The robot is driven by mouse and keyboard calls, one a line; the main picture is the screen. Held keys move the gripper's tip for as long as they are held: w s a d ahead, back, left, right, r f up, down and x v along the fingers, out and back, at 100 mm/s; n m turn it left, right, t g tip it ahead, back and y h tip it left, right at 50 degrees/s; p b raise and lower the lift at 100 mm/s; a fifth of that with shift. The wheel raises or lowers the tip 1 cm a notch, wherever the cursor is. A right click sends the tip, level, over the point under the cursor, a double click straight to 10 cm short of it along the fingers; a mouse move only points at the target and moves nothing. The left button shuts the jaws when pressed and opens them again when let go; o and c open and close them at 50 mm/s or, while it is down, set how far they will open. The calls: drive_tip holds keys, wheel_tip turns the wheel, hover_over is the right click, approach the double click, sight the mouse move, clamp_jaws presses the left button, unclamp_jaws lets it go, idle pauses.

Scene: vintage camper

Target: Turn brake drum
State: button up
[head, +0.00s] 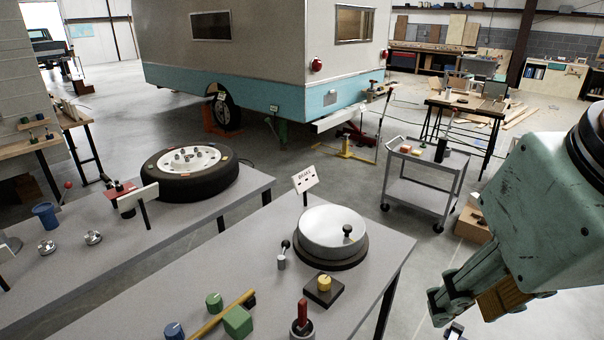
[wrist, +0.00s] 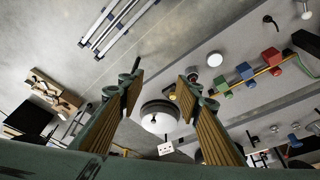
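The brake drum (head: 325,227) is a round silver drum on a dark base, lying flat on the grey front bench. A small dark knob (head: 347,231) stands on its top toward the right. My gripper (head: 446,316) is at the lower right of the head view, right of the bench and apart from the drum. In the wrist view my gripper (wrist: 159,80) has its two ribbed fingers spread with nothing held. The drum (wrist: 158,108) shows beyond, between the fingers, partly hidden by them.
The front bench (head: 215,270) also holds a yellow knob on a dark block (head: 324,284), a red-handled lever (head: 302,316), and a yellow bar with green blocks (head: 237,321). A tire (head: 190,170) lies on the bench behind. A grey cart (head: 424,170) stands on open floor.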

drive_tip(key=shift+o, duration=0.4)
drive_tip(key=shift+w, duration=0.1)
drive_tip(key=w+r+n+g+p, duration=0.15)
drive_tip(key=w+r, duration=0.25)
drive_tip(key=w, duration=1.1)
drive_tip(key=n+g+p, duration=0.3)
drive_tip(key=n, duration=0.5)
hover_over(348, 227)
wheel_tip(348, 227, down, 24)
drive_tip(key=f, duration=0.1)
drive_tip(key=shift+w+r+m+t, duration=0.15)
drive_tip(key=shift+r+m+t, duration=0.1)
drive_tip(key=shift+f, duration=0.15)
drive_tip(key=shift+f, duration=6.8)
